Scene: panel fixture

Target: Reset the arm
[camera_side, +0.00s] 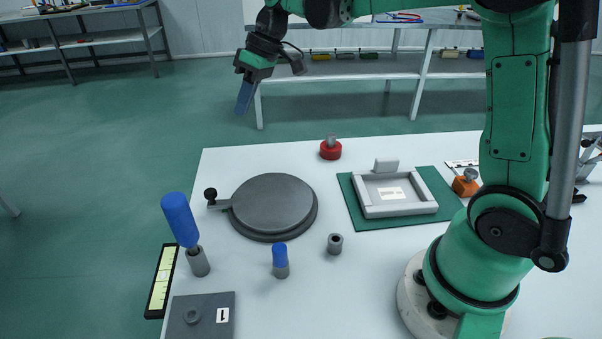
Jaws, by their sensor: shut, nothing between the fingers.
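My gripper (244,97) is at the upper middle of the side view, at the end of my green arm. Its bluish fingers are together, point down and hold nothing. It is raised and appears beyond the far left edge of the white table (370,285), clear of every object on it. My arm reaches leftward from its base at the right of the table.
The table carries a round grey disc (272,202), a red knob (330,149), a grey tray (395,207) on a green mat, a blue-handled tool (181,219), a blue-capped cylinder (280,261), a grey ring (335,243) and a grey plate (200,318). Shelves stand behind.

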